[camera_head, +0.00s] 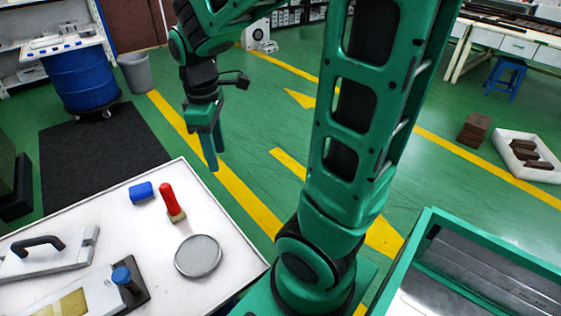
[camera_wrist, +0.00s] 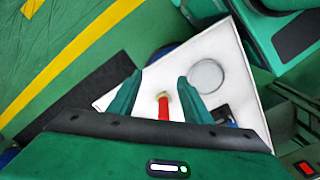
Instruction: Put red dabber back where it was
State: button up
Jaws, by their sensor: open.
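The red dabber (camera_head: 167,195) stands on the white table (camera_head: 222,232), its red handle up and its tan base down on the tabletop. It is near the table's back edge, between a blue block (camera_head: 141,192) and a round grey disc (camera_head: 198,257). My gripper (camera_head: 213,165) hangs above and beyond the table's back right edge, pointing down, open and empty. In the wrist view the dabber (camera_wrist: 163,108) shows between my two spread fingers (camera_wrist: 158,79), apart from them and lower down. The disc (camera_wrist: 206,76) also shows there.
A mould part with a black handle (camera_head: 45,262) and a dark plate with a blue knob (camera_head: 122,276) lie at the table's front left. A green-rimmed bin (camera_head: 430,222) stands at right.

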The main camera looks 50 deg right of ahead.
jog(key=s+d+m, duration=0.3)
jog(key=s+m, duration=0.4)
jog(key=s, duration=0.1)
jog(key=s+d+m, duration=0.4)
jog(key=s+m, duration=0.2)
jog(key=s, duration=0.2)
jog(key=shift+s+d+r+m, duration=0.15)
jog(key=shift+s+r+m, duration=0.15)
jog(key=shift+m, duration=0.1)
jog(key=shift+w, duration=0.1)
